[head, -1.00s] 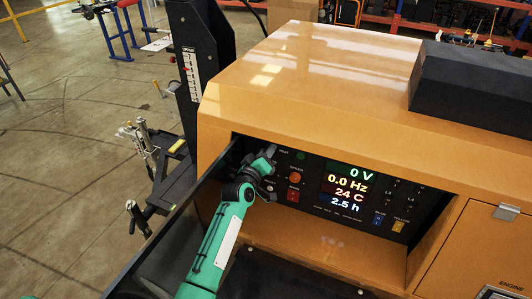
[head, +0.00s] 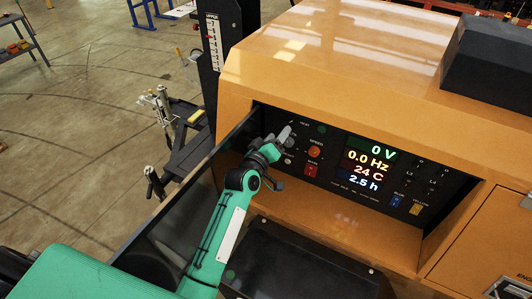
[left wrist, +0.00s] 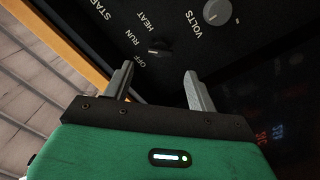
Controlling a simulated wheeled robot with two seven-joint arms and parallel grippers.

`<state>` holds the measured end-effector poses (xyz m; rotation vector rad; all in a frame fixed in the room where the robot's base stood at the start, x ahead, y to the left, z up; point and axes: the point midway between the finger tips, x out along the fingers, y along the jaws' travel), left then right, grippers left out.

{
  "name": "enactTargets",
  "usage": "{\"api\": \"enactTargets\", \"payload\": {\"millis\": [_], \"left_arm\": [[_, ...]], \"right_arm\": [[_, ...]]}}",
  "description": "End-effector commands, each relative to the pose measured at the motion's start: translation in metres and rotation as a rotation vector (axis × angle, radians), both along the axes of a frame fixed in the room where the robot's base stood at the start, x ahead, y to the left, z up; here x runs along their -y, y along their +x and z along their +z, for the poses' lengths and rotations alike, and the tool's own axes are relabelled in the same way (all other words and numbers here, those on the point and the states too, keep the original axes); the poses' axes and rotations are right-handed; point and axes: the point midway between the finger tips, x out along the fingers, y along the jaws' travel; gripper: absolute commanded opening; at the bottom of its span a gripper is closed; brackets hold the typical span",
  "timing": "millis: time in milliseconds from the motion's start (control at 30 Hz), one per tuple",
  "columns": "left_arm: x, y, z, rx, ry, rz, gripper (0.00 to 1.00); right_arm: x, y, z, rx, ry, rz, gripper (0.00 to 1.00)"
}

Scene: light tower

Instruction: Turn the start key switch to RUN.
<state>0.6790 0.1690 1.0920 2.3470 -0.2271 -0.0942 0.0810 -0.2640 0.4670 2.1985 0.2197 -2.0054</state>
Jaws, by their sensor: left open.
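The start key switch (left wrist: 157,48) is a small dark knob on the black panel in the left wrist view. OFF, RUN, HEAT and START labels lie around its left side. Its turned position is hard to make out, as the knob is dark and small. My left gripper (left wrist: 159,76) is open, with its two fingers apart on either side of the switch in the picture and nothing between them. I cannot tell whether they touch the panel. In the head view my left gripper (head: 281,138) is at the panel's left end and covers the switch. My right gripper is not seen.
The black panel carries an orange knob (head: 314,151), a red switch (head: 311,170) and a lit display (head: 366,167). A VOLTS knob (left wrist: 217,11) lies near the switch. The orange housing (head: 300,80) overhangs the recessed panel. A dark door panel (head: 190,205) stands open at left.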

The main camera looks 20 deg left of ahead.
Motion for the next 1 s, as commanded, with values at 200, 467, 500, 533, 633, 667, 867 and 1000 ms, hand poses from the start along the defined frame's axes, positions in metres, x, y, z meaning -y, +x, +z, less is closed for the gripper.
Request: {"api": "enactTargets", "payload": {"millis": [200, 467, 500, 533, 633, 667, 867, 1000], "left_arm": [[-0.008, -0.040, -0.003, 0.000, 0.000, 0.001, 0.58], [-0.013, -0.065, -0.001, 0.000, 0.001, 0.001, 0.58], [-0.014, -0.067, -0.001, 0.000, 0.001, 0.001, 0.58], [-0.014, -0.068, 0.000, 0.000, 0.001, 0.001, 0.58], [-0.014, -0.068, 0.000, 0.000, 0.001, 0.001, 0.58], [-0.014, -0.068, 0.000, 0.000, 0.001, 0.001, 0.58], [-0.014, -0.068, 0.000, -0.001, 0.000, 0.001, 0.58], [-0.014, -0.068, 0.000, -0.001, 0.000, 0.001, 0.58]], "right_arm": [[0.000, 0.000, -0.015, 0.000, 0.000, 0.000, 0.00], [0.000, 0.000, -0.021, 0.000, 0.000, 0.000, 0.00], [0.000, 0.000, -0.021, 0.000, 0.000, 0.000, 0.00], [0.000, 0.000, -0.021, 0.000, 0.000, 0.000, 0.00], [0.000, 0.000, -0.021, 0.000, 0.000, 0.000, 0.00], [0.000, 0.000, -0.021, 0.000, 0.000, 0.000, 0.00], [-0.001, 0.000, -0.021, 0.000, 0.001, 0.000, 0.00], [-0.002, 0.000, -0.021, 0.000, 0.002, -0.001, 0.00]]}}
